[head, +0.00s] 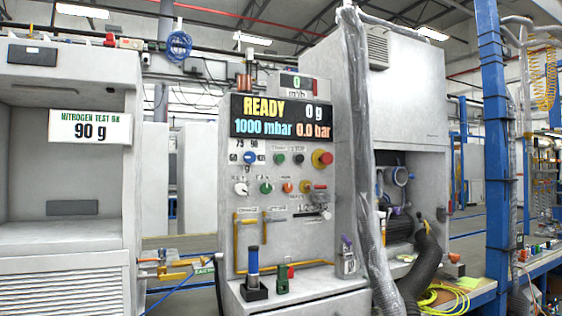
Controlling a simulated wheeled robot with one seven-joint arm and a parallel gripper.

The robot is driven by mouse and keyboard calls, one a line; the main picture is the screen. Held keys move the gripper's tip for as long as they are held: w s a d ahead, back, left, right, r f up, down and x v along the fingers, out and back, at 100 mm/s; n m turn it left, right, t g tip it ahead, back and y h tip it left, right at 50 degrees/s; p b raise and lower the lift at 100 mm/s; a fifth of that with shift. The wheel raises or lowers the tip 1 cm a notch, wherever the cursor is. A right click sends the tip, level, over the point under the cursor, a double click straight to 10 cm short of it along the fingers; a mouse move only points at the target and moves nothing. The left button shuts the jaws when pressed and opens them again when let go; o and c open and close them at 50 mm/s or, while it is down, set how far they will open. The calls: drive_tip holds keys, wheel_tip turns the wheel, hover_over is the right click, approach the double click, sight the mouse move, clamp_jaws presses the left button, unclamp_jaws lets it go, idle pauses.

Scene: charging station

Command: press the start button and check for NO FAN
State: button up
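The control panel (290,220) stands upright in the middle of the head view. Its display (281,118) reads "READY", "0 g", "1000 mbar" and "0.0 bar". A green button (279,159) sits in the upper row, beside a black button (299,159); the small labels above them are blurred. A second green button (266,188) is in the row below, beside an orange one (287,187). I cannot tell for sure from the labels which green button is the start button. My gripper is not in view.
A large red and yellow knob (322,159) is right of the upper buttons. A blue-handled tool (254,268) and a green item (283,280) stand on the ledge below. A grey wrapped hose (362,150) runs down the panel's right. A cabinet (65,190) marked "90 g" stands left.

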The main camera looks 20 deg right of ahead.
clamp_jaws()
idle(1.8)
